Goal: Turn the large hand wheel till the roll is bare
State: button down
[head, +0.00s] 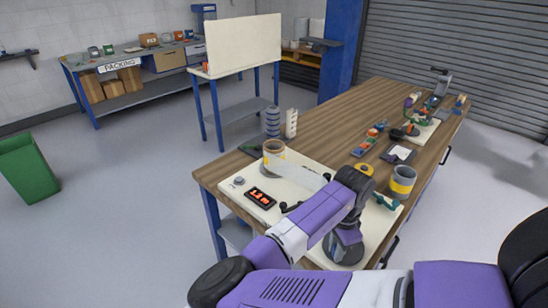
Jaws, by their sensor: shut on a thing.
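A cream board (317,172) lies on the near end of the wooden bench and carries the roller set. A tan roll with yellow marks (273,152) stands upright at its left. A grey roll with a yellow band (402,182) stands at its right. A pale film strip (308,172) runs from the left roll towards the right, partly behind my arm. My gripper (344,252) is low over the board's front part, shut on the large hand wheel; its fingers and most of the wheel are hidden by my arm. A teal part (386,203) sits below the right roll.
A black box with a red display (260,198) and a grey knob (239,181) are on the board's left. Small grey and white stacks (291,123) stand behind. Tools and a clipboard (398,153) lie farther along the bench (345,115). A green bin (27,168) stands far left on open floor.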

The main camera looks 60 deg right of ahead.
aim_at(347, 259)
dwell(0.3)
jog(key=shift+s+p, duration=0.35)
jog(key=shift+s, duration=0.8)
jog(key=shift+s+d+r+p, duration=0.1)
jog(key=shift+s+d+p, duration=0.3)
jog(key=shift+s, duration=0.45)
jog(key=c, duration=0.7)
grip_release()
jog(key=shift+w, duration=0.1)
jog(key=shift+c, duration=0.2)
jog(key=shift+w+d, duration=0.1)
jog(key=shift+w, duration=0.05)
jog(key=shift+c, duration=0.5)
